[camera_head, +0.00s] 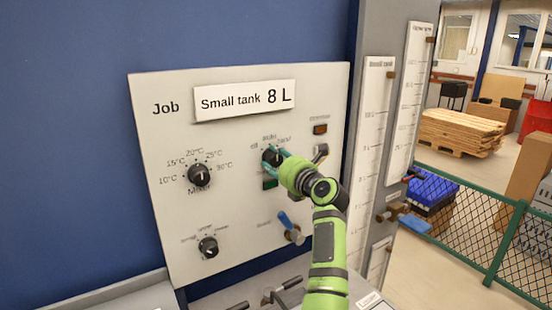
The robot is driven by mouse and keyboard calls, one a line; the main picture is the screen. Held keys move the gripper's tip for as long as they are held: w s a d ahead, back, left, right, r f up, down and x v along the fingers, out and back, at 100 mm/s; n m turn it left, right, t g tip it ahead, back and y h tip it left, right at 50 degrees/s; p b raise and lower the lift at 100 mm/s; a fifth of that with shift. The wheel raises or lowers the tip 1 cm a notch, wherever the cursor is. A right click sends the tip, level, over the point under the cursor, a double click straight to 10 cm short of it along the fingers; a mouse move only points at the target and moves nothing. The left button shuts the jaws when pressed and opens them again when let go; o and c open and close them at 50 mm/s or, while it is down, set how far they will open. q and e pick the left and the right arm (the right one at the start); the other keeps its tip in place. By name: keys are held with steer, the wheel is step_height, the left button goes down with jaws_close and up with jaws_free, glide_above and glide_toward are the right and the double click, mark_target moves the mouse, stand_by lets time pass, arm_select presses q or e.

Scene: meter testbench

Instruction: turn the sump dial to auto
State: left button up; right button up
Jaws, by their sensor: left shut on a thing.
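My left gripper (273,160) is at the upper right of the grey panel (200,135), with its teal fingers shut on a black dial (272,154). Small labels stand around this dial; they look like off, auto and hand, with auto at the top, but they are blurred. The fingers partly hide the dial, so I cannot tell which label its pointer faces. My green arm comes up from the bottom and covers the panel's right part. My right gripper is not in view.
The panel also has a temperature dial (199,175), a lower dial (208,247), a blue-handled lever (288,224), an orange indicator (320,129) and a grey lever (320,152) close to my wrist. White gauge boards (371,150) stand to the right. A green fence (480,225) is further right.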

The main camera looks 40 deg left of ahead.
arm_select(q)
steer(key=shift+f, duration=0.15)
stand_by(0.3)
steer(key=o, duration=1.1)
steer(key=shift+o, duration=0.2)
steer(key=shift+d, duration=0.3)
steer(key=v, duration=0.7)
steer(key=shift+s+a, duration=0.1)
